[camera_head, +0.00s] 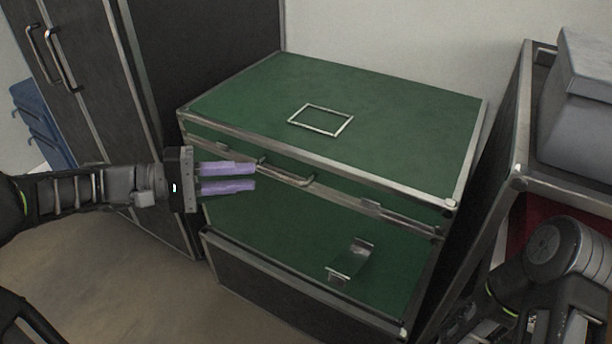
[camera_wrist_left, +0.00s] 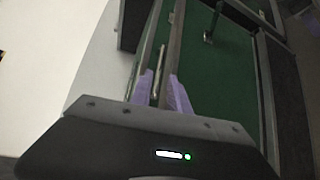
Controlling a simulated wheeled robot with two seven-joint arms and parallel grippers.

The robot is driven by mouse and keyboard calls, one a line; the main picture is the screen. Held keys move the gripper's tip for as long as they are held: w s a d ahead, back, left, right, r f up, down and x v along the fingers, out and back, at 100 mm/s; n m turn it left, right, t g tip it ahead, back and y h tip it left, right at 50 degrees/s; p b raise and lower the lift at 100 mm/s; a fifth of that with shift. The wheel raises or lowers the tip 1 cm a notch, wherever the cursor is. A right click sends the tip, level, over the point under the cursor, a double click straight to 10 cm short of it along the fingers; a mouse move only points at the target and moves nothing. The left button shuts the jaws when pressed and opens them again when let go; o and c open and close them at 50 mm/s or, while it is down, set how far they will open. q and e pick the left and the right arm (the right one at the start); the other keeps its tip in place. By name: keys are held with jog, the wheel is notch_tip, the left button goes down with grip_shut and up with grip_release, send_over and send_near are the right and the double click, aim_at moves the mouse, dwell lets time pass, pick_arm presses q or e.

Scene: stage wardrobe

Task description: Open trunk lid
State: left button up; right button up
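The trunk is green with metal edging, and its lid (camera_head: 390,105) lies flat and closed on top. A pale rectangular frame (camera_head: 321,120) sits on the lid. A metal bar handle (camera_head: 290,177) runs along the lid's front edge; in the left wrist view the bar (camera_wrist_left: 160,70) shows between the fingertips. My left gripper (camera_head: 255,177) has two purple fingers, parted, pointing at the handle's left end. They also show in the left wrist view (camera_wrist_left: 160,85). I cannot tell whether they touch the bar. My right arm is at the lower right; its gripper is not visible.
A dark wardrobe (camera_head: 95,100) with two bar handles stands left of the trunk. A metal-edged case (camera_head: 520,130) bearing a grey box (camera_head: 585,105) stands close on the right. A metal bracket (camera_head: 350,260) sits on the green surface below the lid. Brown floor (camera_head: 130,280) is clear at lower left.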

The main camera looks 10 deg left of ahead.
aim_at(275, 176)
pick_arm(q)
jog(key=shift+a, duration=0.1)
jog(key=b+x, duration=0.2)
jog(key=x, duration=0.6)
jog(key=shift+s+b, duration=0.1)
jog(key=shift+b, duration=0.25)
grip_shut()
jog(key=shift+a, duration=0.1)
dwell(1.2)
